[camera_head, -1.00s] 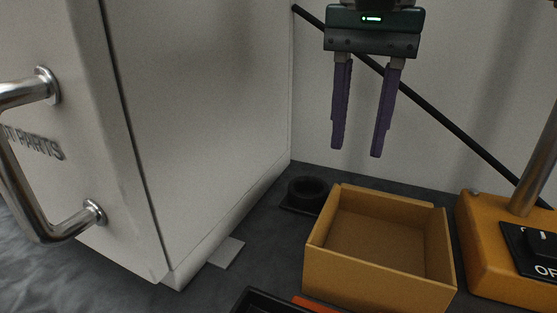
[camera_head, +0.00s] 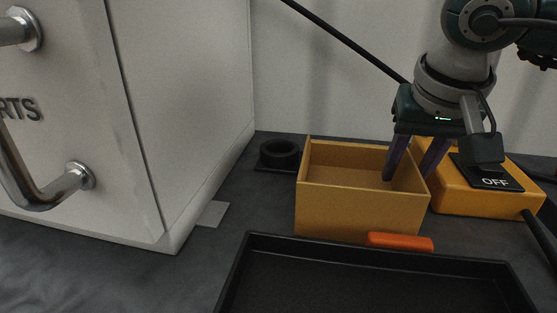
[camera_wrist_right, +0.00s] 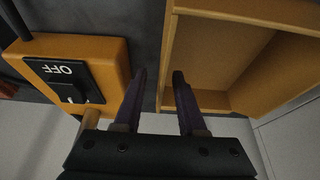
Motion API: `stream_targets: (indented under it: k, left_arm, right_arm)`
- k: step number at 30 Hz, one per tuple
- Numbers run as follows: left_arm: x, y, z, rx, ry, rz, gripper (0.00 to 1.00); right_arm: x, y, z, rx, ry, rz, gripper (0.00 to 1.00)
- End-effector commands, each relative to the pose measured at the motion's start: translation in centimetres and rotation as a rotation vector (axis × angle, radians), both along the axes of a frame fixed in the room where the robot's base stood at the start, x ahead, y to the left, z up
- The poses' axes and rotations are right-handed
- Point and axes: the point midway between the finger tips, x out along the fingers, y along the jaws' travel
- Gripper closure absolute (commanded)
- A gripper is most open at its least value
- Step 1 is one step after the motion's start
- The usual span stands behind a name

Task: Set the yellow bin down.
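The yellow bin (camera_head: 350,207) is an empty, open-topped box standing upright on the dark worktop in the head view. It also shows at the upper right of the right wrist view (camera_wrist_right: 218,50). My right gripper (camera_head: 408,175) points down at the bin's right wall. One finger is inside the bin and the other is outside it, between the bin and the yellow switch box. In the right wrist view the fingers (camera_wrist_right: 159,73) are apart with a visible gap around the wall, so the gripper is open. My left gripper is not in view.
A yellow switch box marked OFF (camera_head: 465,203) stands close right of the bin. A black tray (camera_head: 232,275) and an orange block (camera_head: 400,242) are in front. A black ring-shaped holder (camera_head: 279,155) is left of the bin. A white cabinet (camera_head: 180,130) with metal handles fills the left.

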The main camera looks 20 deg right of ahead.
Motion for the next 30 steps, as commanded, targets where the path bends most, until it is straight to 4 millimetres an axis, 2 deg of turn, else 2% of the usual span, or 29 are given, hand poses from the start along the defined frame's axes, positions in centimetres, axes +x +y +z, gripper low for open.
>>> stream_targets:
  k: [1, 4, 12, 22, 30]
  left_arm:
    - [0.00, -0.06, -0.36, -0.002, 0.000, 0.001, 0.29]
    - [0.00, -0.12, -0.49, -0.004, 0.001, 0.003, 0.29]
    - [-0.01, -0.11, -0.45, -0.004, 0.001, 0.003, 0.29]
    - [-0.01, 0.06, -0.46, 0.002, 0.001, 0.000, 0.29]
    - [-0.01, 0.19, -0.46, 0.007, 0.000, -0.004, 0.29]
  right_arm:
    - [0.23, -0.04, -0.96, 0.003, 0.003, -0.001, 0.60]
    - [0.60, -0.27, -1.73, 0.002, 0.000, -0.001, 0.60]
    - [0.71, -0.33, -1.84, 0.002, -0.001, 0.001, 0.61]
    - [0.70, -0.33, -1.83, 0.002, -0.001, 0.001, 0.98]
    - [0.70, -0.32, -1.82, 0.002, -0.001, 0.001, 1.00]
